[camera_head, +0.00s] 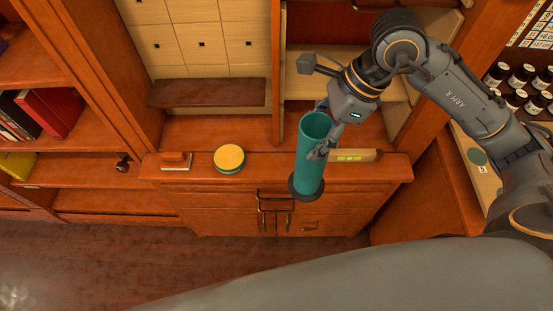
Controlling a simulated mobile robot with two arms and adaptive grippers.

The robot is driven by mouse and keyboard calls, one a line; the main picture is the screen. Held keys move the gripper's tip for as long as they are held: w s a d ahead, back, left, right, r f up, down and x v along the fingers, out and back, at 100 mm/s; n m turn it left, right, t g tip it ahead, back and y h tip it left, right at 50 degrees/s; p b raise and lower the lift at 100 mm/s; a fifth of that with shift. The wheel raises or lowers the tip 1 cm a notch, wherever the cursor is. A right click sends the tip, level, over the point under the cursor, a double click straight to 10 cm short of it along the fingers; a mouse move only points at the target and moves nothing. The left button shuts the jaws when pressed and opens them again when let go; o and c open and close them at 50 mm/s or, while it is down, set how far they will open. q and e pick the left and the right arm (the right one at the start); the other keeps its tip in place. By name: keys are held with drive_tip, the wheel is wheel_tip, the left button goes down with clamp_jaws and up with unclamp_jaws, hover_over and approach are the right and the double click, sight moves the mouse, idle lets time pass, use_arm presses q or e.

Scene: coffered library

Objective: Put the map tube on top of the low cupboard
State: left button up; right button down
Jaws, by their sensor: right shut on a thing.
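The map tube (308,163) is a teal cylinder with a dark base ring, held nearly upright and tilted a little. My right gripper (322,149) is shut on its upper part from the right side. The tube hangs in front of the low cupboard (200,188), a reddish wooden unit with doors and dark handles. In this view the tube's lower end overlaps the cupboard's front; I cannot tell its exact height above the top. My left gripper is not in view.
On the cupboard top are a yellow-topped round tin (229,158), a small reddish-brown block (176,161) and a wooden bar with yellow-green marks (355,156). Bare top shows between block and tin. Bookshelves (40,75) stand left; several jars (518,85) stand right.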

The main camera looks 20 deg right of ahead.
wheel_tip(320, 180, up, 2)
drive_tip(key=m+t, duration=0.1)
drive_tip(key=m, duration=0.2)
drive_tip(key=shift+a+r, duration=0.1)
drive_tip(key=shift+s+r+m+t+h, duration=0.1)
drive_tip(key=shift+r+m+t+h, duration=0.4)
drive_tip(key=shift+m, duration=0.4)
drive_tip(key=shift+r, duration=0.15)
use_arm(q)
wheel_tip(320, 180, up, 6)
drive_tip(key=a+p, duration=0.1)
drive_tip(key=p, duration=0.5)
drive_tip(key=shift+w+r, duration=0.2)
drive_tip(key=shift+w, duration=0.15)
use_arm(e)
drive_tip(key=w+a+f, duration=0.2)
drive_tip(key=w+f, duration=1.1)
drive_tip(key=shift+w, duration=0.35)
drive_tip(key=shift+m, duration=0.3)
